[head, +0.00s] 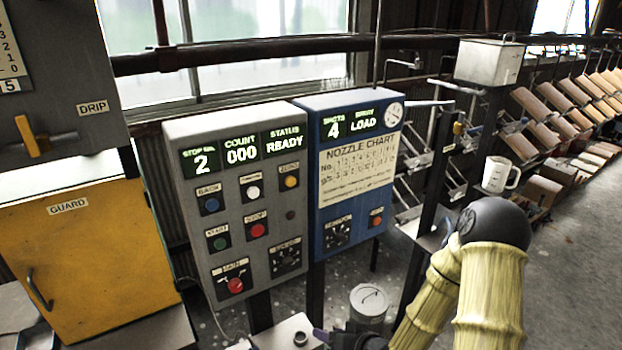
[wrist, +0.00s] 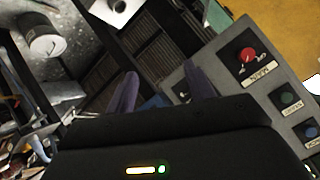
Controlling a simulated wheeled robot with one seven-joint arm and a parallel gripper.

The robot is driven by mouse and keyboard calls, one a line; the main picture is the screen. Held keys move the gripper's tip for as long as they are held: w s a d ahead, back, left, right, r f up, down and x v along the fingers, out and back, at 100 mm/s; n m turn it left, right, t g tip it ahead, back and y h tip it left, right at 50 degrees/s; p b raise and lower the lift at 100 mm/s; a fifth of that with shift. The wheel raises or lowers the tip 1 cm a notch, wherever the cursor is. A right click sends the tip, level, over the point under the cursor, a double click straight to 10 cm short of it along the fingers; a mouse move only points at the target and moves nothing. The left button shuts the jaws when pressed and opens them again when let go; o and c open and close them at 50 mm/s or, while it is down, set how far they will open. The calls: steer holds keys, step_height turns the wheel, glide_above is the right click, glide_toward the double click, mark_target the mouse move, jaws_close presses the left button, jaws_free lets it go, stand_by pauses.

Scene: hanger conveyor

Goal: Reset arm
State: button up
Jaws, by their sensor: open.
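My arm, in a yellow sleeve with a black joint, rises at the lower right of the head view. My gripper shows in the wrist view (wrist: 160,88) with its two dark purple fingers apart and nothing seen between them. In the head view only a dark part of it shows at the bottom edge, below the panels. The grey control panel (head: 211,257) reads stop 2, count 000, status READY. In the wrist view its red main knob (wrist: 248,55) lies to the right of the fingers.
A blue panel (head: 340,262) with a nozzle chart reads 4 and LOAD. A yellow guard door (head: 100,270) stands at left. A lidded can (head: 369,303) stands below the blue panel. A white jug (head: 497,174) and hanging racks are at right. Grey floor at far right looks open.

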steer(key=s+d+r+g+h, duration=0.4)
steer(key=d+r+h, duration=0.2)
steer(key=d, duration=0.2)
steer(key=s+d+r+m+g+h, duration=0.1)
steer(key=s+d+r+g, duration=0.1)
steer(key=s+r, duration=0.5)
steer(key=shift+s+r+h, duration=0.3)
steer(key=shift+s, duration=0.35)
